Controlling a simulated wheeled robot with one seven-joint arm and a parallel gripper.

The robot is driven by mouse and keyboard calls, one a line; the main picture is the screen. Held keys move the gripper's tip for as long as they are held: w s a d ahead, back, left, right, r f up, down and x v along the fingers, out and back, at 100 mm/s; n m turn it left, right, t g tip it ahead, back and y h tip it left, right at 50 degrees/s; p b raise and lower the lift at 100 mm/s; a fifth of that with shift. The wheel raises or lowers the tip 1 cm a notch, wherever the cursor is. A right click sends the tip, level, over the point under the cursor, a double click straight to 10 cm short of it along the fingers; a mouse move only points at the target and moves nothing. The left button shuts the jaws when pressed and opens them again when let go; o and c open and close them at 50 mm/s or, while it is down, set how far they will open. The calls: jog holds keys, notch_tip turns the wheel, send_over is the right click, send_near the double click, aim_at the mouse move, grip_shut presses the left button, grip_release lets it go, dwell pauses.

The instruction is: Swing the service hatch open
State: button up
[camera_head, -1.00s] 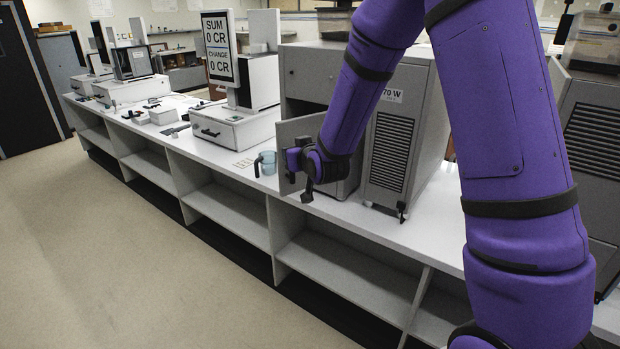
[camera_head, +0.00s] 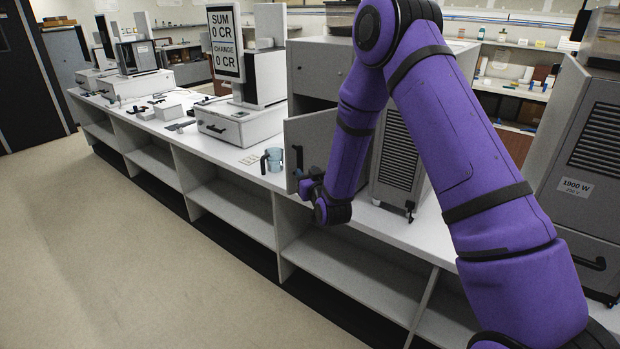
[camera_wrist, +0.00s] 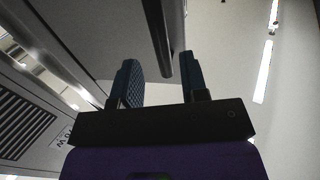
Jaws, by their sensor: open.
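The service hatch (camera_head: 312,132) is a grey door panel on the grey machine. It stands swung out from the open front, at an angle over the counter's edge. Its dark bar handle (camera_head: 298,158) is on the outer face, near the left edge. My gripper (camera_head: 306,187) is at the lower part of the hatch, just below the handle. In the wrist view my open gripper (camera_wrist: 159,72) has the handle (camera_wrist: 160,38) between its two fingers, with a gap to the right finger. The hatch panel (camera_wrist: 95,35) fills the upper left there.
A blue cup (camera_head: 273,160) stands on the white counter (camera_head: 238,172) left of the hatch. A till with a price screen (camera_head: 226,45) is farther left. A large grey machine (camera_head: 585,150) stands at the right. The floor in front is clear.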

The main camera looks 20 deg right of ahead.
aim_at(301, 166)
jog(key=w, duration=0.6)
jog(key=shift+a, duration=0.25)
jog(key=shift+s, duration=0.1)
grip_shut()
jog(key=s+d, duration=0.1)
jog(key=s, duration=0.1)
jog(key=s+d, duration=0.2)
jog(key=shift+s+d, duration=0.15)
jog(key=shift+s, duration=0.15)
jog(key=shift+s+d, duration=0.1)
jog(key=shift+d, duration=0.05)
jog(key=shift+s+d, duration=0.35)
jog(key=shift+s, duration=0.05)
jog(key=shift+o, duration=1)
grip_release()
